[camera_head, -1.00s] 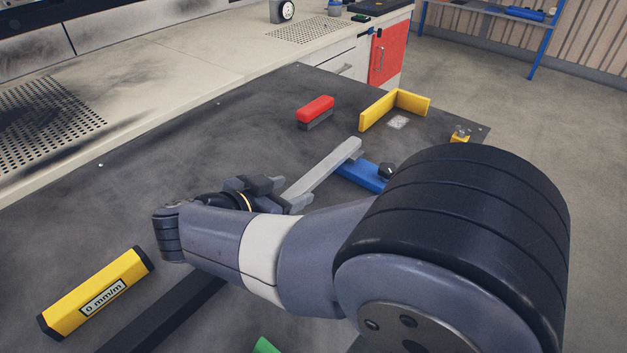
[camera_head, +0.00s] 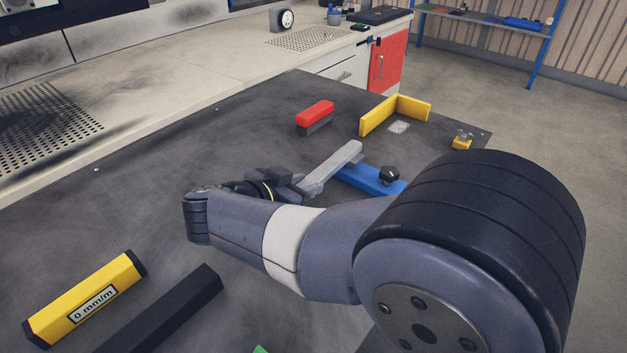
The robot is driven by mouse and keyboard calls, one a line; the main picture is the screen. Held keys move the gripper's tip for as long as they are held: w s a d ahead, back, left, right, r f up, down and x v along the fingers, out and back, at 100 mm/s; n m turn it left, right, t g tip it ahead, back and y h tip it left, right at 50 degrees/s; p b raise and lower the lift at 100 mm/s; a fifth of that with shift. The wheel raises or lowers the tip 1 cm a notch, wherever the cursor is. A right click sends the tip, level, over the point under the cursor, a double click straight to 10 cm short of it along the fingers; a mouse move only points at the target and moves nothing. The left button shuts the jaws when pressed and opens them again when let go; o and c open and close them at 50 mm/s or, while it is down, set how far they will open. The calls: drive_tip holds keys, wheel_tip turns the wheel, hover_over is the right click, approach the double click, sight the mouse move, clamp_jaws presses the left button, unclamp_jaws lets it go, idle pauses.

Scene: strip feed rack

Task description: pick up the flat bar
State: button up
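The flat bar (camera_head: 337,166) is a long, pale grey piece, slanting from my gripper up to the right in the head view. Its far end lies beside a blue piece with a black knob. My gripper (camera_head: 300,186) is at the bar's near end, and the fingers overlap that end in the picture. My forearm and wrist hide part of the fingers and the bar's near end. I cannot tell whether the fingers are closed on the bar or apart from it.
The blue piece (camera_head: 370,179) lies right of the bar. A red-topped block (camera_head: 315,113), a yellow angle (camera_head: 378,117) and a small yellow item (camera_head: 462,142) are farther back. A yellow level (camera_head: 80,305) and a black bar (camera_head: 165,312) lie at front left. The dark tabletop (camera_head: 130,215) is clear left of my gripper.

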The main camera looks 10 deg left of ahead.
clamp_jaws()
drive_tip(key=shift+r, duration=0.1)
